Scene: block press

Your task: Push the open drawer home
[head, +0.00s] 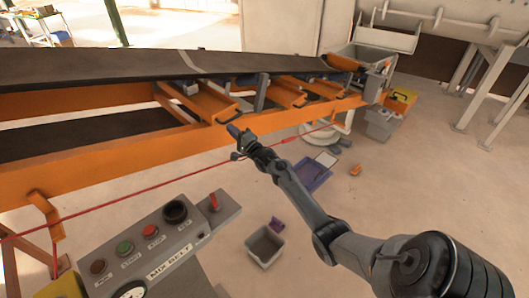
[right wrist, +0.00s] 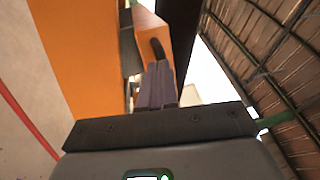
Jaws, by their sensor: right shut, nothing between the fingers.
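Several orange drawer-like trays with black handles sit in the orange frame under the conveyor belt. The nearest orange drawer (head: 207,103) slants out toward the front rail, and its black handle shows at its front end. My right gripper (head: 234,131) is shut and empty, just below and in front of that handle. In the right wrist view my shut fingers (right wrist: 157,85) point at an orange part (right wrist: 152,22) with a dark handle. I cannot tell whether they touch it. My left gripper is not in view.
The orange frame rail (head: 110,168) and a red cord (head: 150,187) run across near my right gripper. A grey control box (head: 150,245) with buttons stands at the front left. A grey bin (head: 265,245) and a purple tray (head: 310,174) are on the floor.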

